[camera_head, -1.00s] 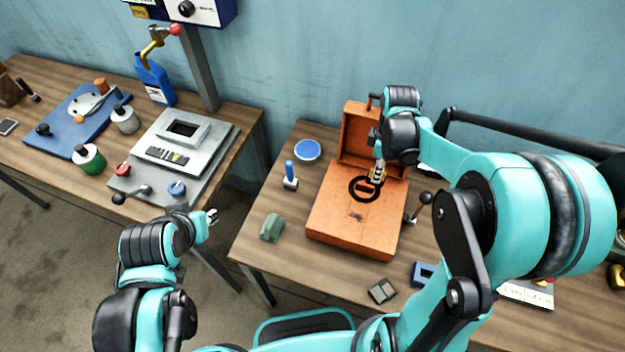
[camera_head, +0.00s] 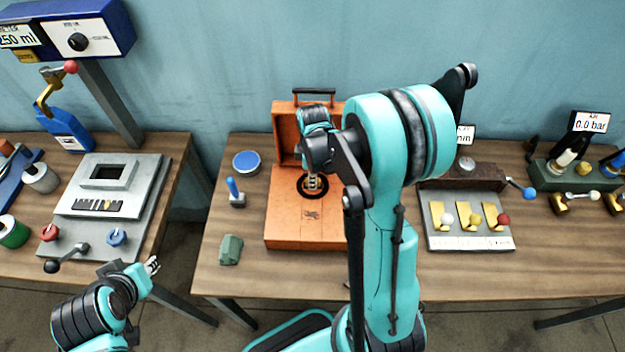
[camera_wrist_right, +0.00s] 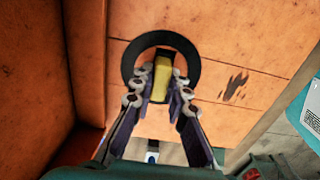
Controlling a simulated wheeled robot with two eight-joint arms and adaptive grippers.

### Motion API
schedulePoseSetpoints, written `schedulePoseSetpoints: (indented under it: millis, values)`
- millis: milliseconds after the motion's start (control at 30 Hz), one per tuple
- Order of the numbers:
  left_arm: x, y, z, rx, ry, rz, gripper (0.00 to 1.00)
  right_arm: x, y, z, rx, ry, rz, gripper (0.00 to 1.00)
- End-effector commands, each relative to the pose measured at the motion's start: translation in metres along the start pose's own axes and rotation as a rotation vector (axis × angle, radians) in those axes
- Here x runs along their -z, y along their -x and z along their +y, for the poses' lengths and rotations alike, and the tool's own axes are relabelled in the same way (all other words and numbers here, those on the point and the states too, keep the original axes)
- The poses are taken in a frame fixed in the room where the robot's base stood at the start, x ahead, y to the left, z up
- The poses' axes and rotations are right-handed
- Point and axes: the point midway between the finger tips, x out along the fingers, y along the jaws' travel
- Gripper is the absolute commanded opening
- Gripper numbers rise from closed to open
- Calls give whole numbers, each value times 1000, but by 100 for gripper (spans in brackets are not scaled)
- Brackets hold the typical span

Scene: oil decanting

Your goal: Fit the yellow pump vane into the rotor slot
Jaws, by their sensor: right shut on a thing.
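An orange box (camera_head: 284,226) stands open on the right-hand table. On it is a black ring (camera_head: 301,193), the apparent rotor, with a dark slot across its middle. In the right wrist view the ring (camera_wrist_right: 129,65) surrounds the yellow vane (camera_wrist_right: 161,80). My right gripper (camera_head: 313,184) is over the ring, its fingers (camera_wrist_right: 160,98) shut on the vane. The vane lines up with the dark slot, but I cannot tell how deep it sits. My left gripper (camera_head: 152,265) is empty, low at left, away from the box; its opening is too small to judge.
The box's raised lid (camera_head: 286,128) stands just behind the ring. A blue-handled tool (camera_head: 236,192), a blue-topped round tin (camera_head: 246,163) and a green block (camera_head: 231,249) lie left of the box. A tray with yellow pieces (camera_head: 470,238) lies to the right.

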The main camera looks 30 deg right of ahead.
Motion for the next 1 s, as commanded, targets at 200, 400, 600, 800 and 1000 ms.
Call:
schedulePoseSetpoints:
  millis: [200, 400, 600, 800, 1000]
  values:
    - [-2, -2, 0, 0, 0, 0, 29, 0, -2, 0, 0, 0, 0, 0]
    - [-2, -2, 0, 0, 0, 0, 29, 0, -2, 0, 0, 0, 0, 36]
    - [-2, -2, 0, 0, 0, 0, 29, 0, -2, 0, 0, 0, 0, 36]
    - [3, 4, 0, 0, 0, 0, 29, 0, 11, 0, 0, 0, 0, 36]
    - [10, 14, 0, 0, 0, 0, 29, 0, 55, 0, 0, 0, 0, 36]
